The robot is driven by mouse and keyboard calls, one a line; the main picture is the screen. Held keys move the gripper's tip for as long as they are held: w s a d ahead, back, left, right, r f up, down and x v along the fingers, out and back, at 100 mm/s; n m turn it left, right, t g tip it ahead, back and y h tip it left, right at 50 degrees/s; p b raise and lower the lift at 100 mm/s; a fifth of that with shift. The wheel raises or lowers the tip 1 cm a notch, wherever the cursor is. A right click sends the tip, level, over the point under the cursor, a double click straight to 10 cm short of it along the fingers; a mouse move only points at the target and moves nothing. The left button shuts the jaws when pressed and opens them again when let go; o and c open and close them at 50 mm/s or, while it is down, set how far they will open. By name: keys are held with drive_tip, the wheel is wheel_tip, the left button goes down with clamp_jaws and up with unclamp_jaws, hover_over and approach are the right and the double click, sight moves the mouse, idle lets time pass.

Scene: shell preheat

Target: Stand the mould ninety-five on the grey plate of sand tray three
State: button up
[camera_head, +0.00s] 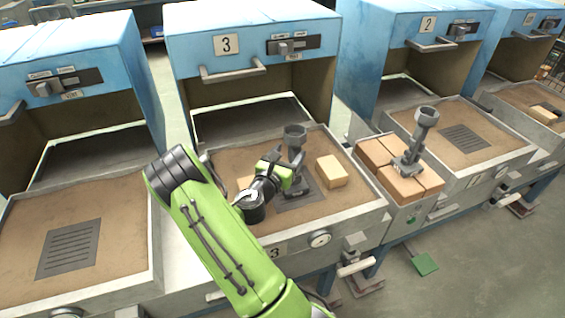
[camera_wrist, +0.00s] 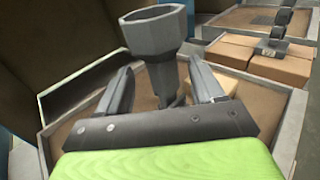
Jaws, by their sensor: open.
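A grey metal mould with a flared cup top (camera_head: 295,133) stands upright at the grey plate (camera_head: 305,194) of sand tray three (camera_head: 362,204). Its foot is partly hidden by my gripper. My gripper (camera_head: 283,168) is open and low over tray three, just left of the mould's stem. In the wrist view the mould (camera_wrist: 155,35) rises between the two spread fingers (camera_wrist: 160,72), and I see no clear contact. A second, similar grey mould (camera_head: 424,118) stands on tan bricks right of tray three. I can read no number on either mould.
A tan brick (camera_head: 331,171) lies on the sand right of the plate, and another (camera_head: 245,183) shows partly behind my gripper on the left. The blue hood marked 3 (camera_head: 250,25) overhangs the back. The left tray's slotted plate (camera_head: 69,248) is bare.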

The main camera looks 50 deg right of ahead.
drive_tip(key=s+a+r+m+y, duration=0.3)
drive_tip(key=s+a+m+y, duration=0.2)
drive_tip(key=a, duration=0.6)
drive_tip(key=s+a+r+m+t+y, duration=0.1)
drive_tip(key=s+a+r+m+y, duration=0.3)
drive_tip(key=a+m, duration=0.5)
drive_tip(key=s+a+r+m+y, duration=0.3)
drive_tip(key=s+a+m+y, duration=0.3)
drive_tip(key=a, duration=0.9)
drive_tip(key=shift+s+a+r+m+y, duration=0.15)
drive_tip(key=shift+a+r+m+y, duration=0.25)
drive_tip(key=shift+y, duration=0.5)
